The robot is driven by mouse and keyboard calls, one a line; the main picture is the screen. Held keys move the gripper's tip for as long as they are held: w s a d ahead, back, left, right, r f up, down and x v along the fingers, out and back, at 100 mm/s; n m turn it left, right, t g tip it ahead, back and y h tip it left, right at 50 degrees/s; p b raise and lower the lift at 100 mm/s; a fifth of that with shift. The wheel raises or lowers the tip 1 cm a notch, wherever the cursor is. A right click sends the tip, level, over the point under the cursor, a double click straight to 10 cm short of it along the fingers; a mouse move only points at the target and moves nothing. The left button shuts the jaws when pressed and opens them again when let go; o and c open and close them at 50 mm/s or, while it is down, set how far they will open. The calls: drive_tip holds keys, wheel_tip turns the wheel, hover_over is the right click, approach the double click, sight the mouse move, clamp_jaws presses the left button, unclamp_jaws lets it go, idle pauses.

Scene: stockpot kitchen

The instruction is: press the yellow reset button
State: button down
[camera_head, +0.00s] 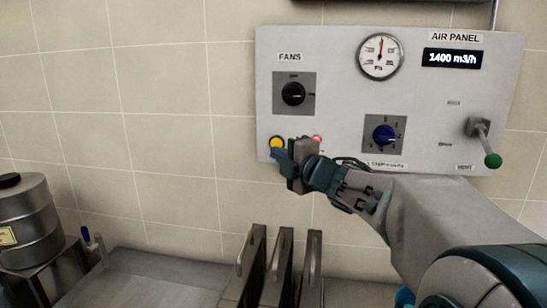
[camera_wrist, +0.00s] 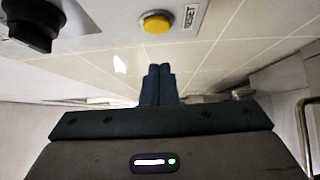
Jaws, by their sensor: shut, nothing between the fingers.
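The round yellow reset button (camera_head: 277,142) is at the lower left of the grey air panel (camera_head: 335,75) on the wall. It also shows in the wrist view (camera_wrist: 155,22), beside a RESET label (camera_wrist: 191,16). My gripper (camera_head: 277,154) is shut and empty. In the head view its fingertips are at the lower edge of the button. In the wrist view the shut fingers (camera_wrist: 158,72) point toward the panel, with a gap in the picture between the tips and the button. I cannot tell whether they touch.
A black FANS knob (camera_head: 293,93) sits above the button. A red light (camera_head: 316,139) is partly hidden behind my gripper. A blue knob (camera_head: 384,135), a gauge (camera_head: 380,56) and a green-tipped lever (camera_head: 491,159) are farther right. Upright metal plates (camera_head: 282,265) stand below.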

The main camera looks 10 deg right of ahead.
sight(271, 144)
drive_tip(key=shift+w+d+p, duration=0.2)
drive_tip(key=shift+w+d, duration=0.05)
drive_tip(key=shift+w, duration=0.45)
drive_tip(key=shift+w+d+p, duration=0.2)
drive_tip(key=shift+w+p, duration=0.05)
drive_tip(key=shift+w, duration=0.4)
drive_tip(key=shift+w+d+p, duration=0.2)
drive_tip(key=shift+w+d, duration=0.05)
drive_tip(key=shift+w, duration=0.45)
drive_tip(key=shift+a, duration=0.1)
